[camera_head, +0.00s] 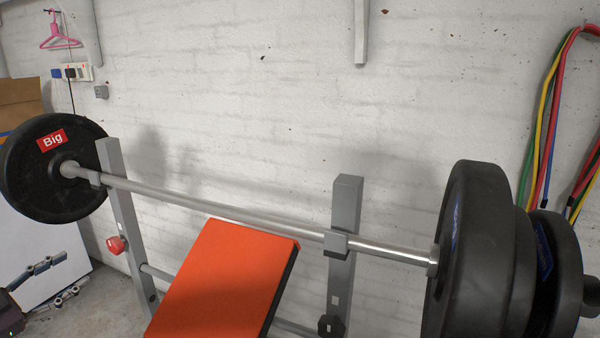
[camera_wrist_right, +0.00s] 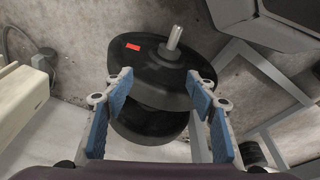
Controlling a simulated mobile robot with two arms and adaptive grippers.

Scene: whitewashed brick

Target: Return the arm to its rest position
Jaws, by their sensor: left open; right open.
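My left gripper (camera_head: 74,270) shows small at the lower left of the head view. Its two fingers are apart with nothing between them, in front of a white panel. My right gripper (camera_wrist_right: 158,80) is outside the head view. In the right wrist view its blue-padded fingers are spread wide. Black weight plates (camera_wrist_right: 150,72) with a red label and a metal bar end show beyond and between the fingers. I cannot tell how far off the plates are, and no grip on them shows.
A barbell (camera_head: 230,210) rests across grey uprights (camera_head: 343,230), with black plates (camera_head: 55,168) at the left and more (camera_head: 470,250) at the right. An orange bench pad (camera_head: 225,280) is below. Resistance bands (camera_head: 545,130) hang on the white brick wall. A white panel (camera_head: 35,245) leans at left.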

